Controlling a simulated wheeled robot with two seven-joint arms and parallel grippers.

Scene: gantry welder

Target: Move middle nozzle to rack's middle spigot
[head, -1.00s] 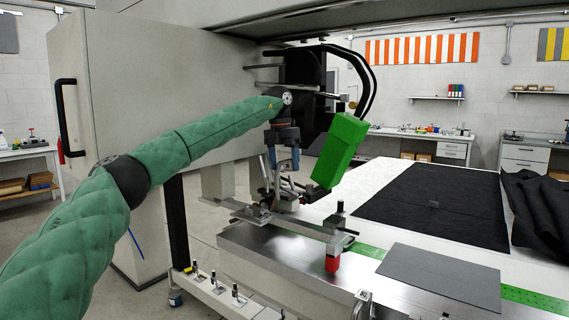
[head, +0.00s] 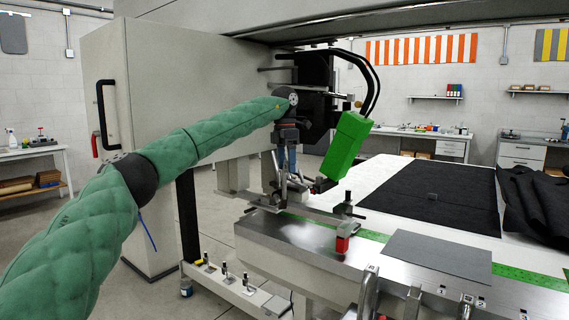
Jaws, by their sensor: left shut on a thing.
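My left gripper (head: 287,160) hangs at the end of the green-sleeved arm, beside the dark welding head (head: 318,82). It is shut. What it holds is too small and too hidden among the metal parts below the head to make out, and I cannot tell a middle nozzle apart there. A pale rail (head: 262,297) at the table's front left carries three short upright black-topped pegs, the middle one (head: 225,271) among them. They look like a rack's spigots, but I cannot be sure. My right gripper is not in view.
A green box (head: 346,146) hangs right of my left gripper. The metal table edge (head: 300,248) lies below, with a red block (head: 342,244) at a bar's end. Curved metal pieces (head: 368,295) and numbered tags line the lower right. A grey sheet (head: 437,257) lies flat.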

